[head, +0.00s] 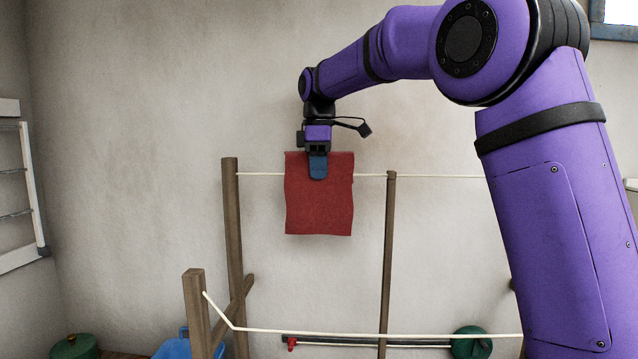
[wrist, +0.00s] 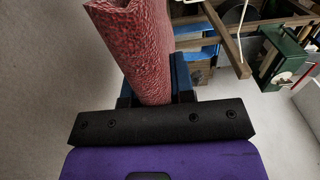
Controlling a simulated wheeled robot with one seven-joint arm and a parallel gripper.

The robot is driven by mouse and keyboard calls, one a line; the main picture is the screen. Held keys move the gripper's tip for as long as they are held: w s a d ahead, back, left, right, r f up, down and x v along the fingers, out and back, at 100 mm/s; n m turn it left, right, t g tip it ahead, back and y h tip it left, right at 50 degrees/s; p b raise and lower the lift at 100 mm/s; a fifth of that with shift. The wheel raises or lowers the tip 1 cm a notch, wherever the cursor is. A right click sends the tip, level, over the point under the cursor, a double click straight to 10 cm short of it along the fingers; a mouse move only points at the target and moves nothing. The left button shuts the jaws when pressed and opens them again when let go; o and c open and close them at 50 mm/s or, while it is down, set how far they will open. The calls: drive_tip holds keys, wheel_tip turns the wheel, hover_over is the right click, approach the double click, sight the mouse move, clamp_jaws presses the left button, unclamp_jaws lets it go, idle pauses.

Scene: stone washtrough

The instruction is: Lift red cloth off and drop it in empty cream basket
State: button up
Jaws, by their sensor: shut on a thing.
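The red cloth (head: 320,210) hangs as a flat rectangle in front of the wall, level with the back line, in the head view. My gripper (head: 318,176) is above it with its fingers pointing down, shut on the cloth's top edge. In the wrist view the cloth (wrist: 135,45) stands out between the blue fingers (wrist: 155,82). Whether the cloth still touches the line cannot be told. I cannot make out a cream basket in either view.
The back cord (head: 440,176) runs between wooden posts (head: 232,250). A front cord (head: 400,335) runs lower and nearer. A blue tub (head: 172,349) and a green lidded container (head: 74,346) stand low at the left. A green round object (head: 470,342) is low at the right.

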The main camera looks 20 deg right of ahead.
wheel_tip(320, 180, up, 2)
drive_tip(key=shift+r, duration=0.1)
drive_tip(key=shift+s+r, duration=0.15)
drive_tip(key=shift+r, duration=0.15)
drive_tip(key=s+a, duration=0.3)
drive_tip(key=s, duration=0.5)
drive_tip(key=s+a, duration=0.4)
drive_tip(key=s, duration=0.4)
drive_tip(key=shift+s, duration=0.2)
drive_tip(key=shift+f, duration=0.1)
